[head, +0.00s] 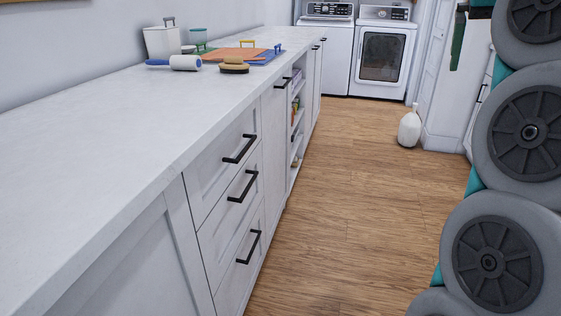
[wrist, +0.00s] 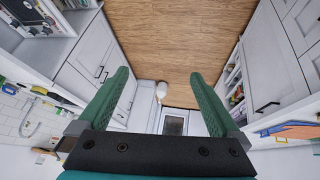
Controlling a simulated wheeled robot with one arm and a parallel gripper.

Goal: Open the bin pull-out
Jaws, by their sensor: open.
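The likely bin pull-out is a tall white front (head: 273,127) in the left-hand counter run, between the drawer stack and the open shelves. It looks closed, flush with its neighbours. Its black bar handle (head: 283,83) is near the top edge. The wrist view is upside down and shows this front (wrist: 272,80) on the right, with its handle (wrist: 267,107). My gripper (wrist: 160,78) has two green fingers, spread wide with nothing between them. It is over the floor aisle, apart from the front. In the head view one green finger (head: 458,40) shows at upper right.
Three drawers with black handles (head: 239,148) are nearer on the left. A lint roller (head: 175,62), a brush (head: 234,66) and boards lie on the counter (head: 90,130). A white jug (head: 409,128) stands on the floor near the washer and dryer. The wooden aisle (head: 340,190) is clear.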

